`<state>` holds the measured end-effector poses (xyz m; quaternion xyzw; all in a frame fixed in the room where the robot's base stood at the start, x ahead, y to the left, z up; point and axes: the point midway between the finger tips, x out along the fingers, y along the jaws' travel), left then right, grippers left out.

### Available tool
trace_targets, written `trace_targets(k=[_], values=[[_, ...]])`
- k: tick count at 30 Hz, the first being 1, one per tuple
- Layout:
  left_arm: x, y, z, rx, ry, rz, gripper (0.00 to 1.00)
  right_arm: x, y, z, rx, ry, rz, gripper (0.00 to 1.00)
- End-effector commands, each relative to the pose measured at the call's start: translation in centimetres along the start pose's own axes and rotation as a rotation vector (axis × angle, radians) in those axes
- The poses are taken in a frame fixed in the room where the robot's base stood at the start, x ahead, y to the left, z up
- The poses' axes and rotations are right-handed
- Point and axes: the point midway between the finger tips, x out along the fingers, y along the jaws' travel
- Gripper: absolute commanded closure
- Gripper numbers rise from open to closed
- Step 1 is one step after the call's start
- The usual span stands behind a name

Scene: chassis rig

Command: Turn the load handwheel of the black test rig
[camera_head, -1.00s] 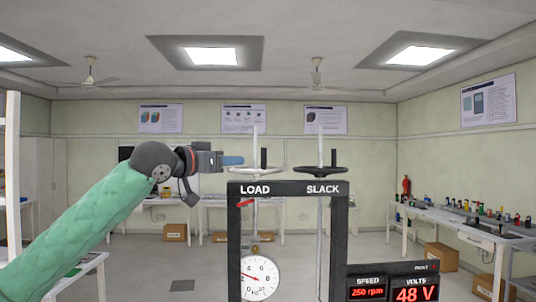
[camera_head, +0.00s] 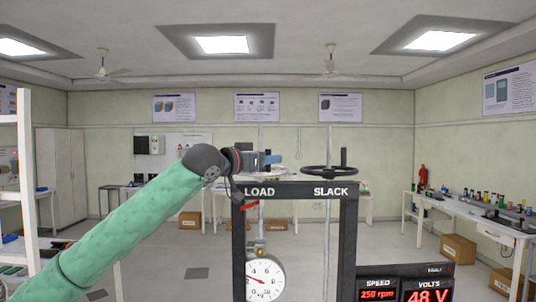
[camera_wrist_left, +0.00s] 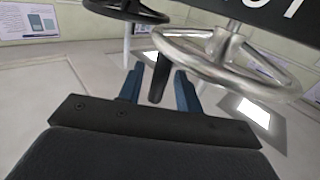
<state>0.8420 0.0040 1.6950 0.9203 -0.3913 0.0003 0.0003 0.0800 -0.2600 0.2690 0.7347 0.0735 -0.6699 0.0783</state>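The black test rig (camera_head: 349,240) stands in front of me, labelled LOAD and SLACK. The silver load handwheel (camera_wrist_left: 226,44) shows at upper right in the left wrist view; in the head view my gripper largely covers it. Its black upright handle (camera_wrist_left: 159,78) lies between the blue fingers of my left gripper (camera_wrist_left: 159,90), with a small gap on each side. In the head view my left gripper (camera_head: 271,160) is above the LOAD label. It is open. My right gripper is out of view.
The black slack handwheel (camera_head: 331,171) is close by on the right, with its own upright handle. A round dial gauge (camera_head: 265,278) hangs under LOAD. The speed display (camera_head: 377,290) and volts display (camera_head: 429,292) are at lower right. Benches stand farther back.

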Motion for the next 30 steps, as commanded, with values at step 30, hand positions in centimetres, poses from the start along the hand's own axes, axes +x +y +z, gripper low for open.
trace_targets(k=[30], values=[[0.41, 0.10, -0.12, 0.000, 0.002, -0.001, 1.00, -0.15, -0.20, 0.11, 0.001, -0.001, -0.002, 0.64]])
